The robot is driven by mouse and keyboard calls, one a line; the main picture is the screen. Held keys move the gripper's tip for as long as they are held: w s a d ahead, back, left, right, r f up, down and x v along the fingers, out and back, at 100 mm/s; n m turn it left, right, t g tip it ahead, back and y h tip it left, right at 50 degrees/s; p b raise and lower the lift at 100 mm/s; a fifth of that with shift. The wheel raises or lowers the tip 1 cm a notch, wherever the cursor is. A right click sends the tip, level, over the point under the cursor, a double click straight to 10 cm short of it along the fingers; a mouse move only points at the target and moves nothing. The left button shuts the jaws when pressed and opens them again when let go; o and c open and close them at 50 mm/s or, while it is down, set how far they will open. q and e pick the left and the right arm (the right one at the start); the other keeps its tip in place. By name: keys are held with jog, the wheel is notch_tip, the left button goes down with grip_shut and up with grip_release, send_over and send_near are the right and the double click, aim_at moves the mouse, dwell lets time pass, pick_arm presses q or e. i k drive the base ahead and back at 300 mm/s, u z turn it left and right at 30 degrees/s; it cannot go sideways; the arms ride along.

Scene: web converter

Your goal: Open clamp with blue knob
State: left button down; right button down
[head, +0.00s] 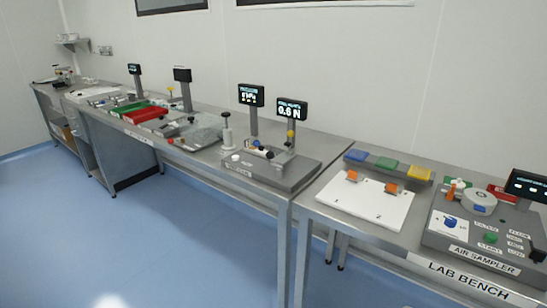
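A grey test device (270,172) stands on the metal bench right of centre, with a dark screen reading 0.6 N (291,110) on a post. A small blue part (256,143) sits on top of the device, beside dark and white parts; it may be the clamp's blue knob, but it is too small to tell whether the clamp is open or shut. Another blue knob (450,222) sits on a white plate of the air sampler (475,240) at the right. Neither of my grippers is in view.
A white board (365,205) with two orange clips lies on the lab bench. Blue, green and yellow blocks (387,166) stand behind it. Green and red trays (143,112) lie farther left. The blue floor (150,235) in front is clear.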

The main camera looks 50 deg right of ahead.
aim_at(256, 142)
jog(key=z, duration=0.8)
